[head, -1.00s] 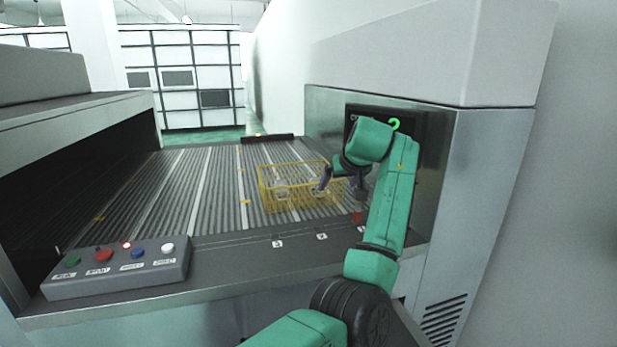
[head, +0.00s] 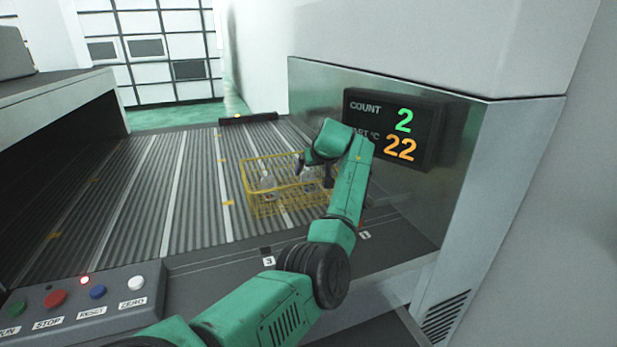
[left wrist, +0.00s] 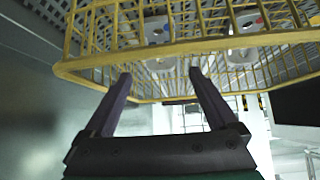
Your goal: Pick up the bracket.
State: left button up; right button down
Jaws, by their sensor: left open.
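A yellow wire basket (head: 262,206) stands on the ribbed conveyor, and its bars fill the top of the left wrist view (left wrist: 100,72). Light grey castings lie in it, one (head: 267,182) on the left and one partly behind my gripper. The left wrist view shows two castings with round parts through the bars, one at left (left wrist: 158,32) and one at right (left wrist: 246,24). I cannot tell which one is the bracket. My left gripper (head: 313,170) is at the basket's right part; its two fingers (left wrist: 160,78) are apart with nothing between them. My right gripper is not seen.
A button box (head: 85,300) sits at the front left of the conveyor (head: 140,200). A grey machine housing (head: 465,190) with a display (head: 392,128) reading count 2 and 22 rises on the right. The conveyor left of the basket is clear.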

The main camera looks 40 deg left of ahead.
aim_at(308, 173)
pick_arm(q)
jog(key=p+x, duration=0.2)
jog(key=x, duration=0.2)
jog(key=shift+w+a+f+p, duration=0.1)
jog(key=shift+a+p, duration=0.25)
jog(key=shift+p, duration=0.05)
jog(key=shift+w+a+f, duration=0.1)
jog(key=shift+a+f, duration=0.1)
jog(key=shift+f, duration=0.1)
jog(key=shift+w+a+f, duration=0.15)
jog(key=shift+f, duration=0.2)
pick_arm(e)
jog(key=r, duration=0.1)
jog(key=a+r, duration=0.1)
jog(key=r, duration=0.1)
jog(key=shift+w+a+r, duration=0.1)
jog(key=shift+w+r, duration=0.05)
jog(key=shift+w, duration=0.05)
pick_arm(q)
jog(key=shift+r, duration=0.1)
jog(key=c, duration=1.4)
grip_shut()
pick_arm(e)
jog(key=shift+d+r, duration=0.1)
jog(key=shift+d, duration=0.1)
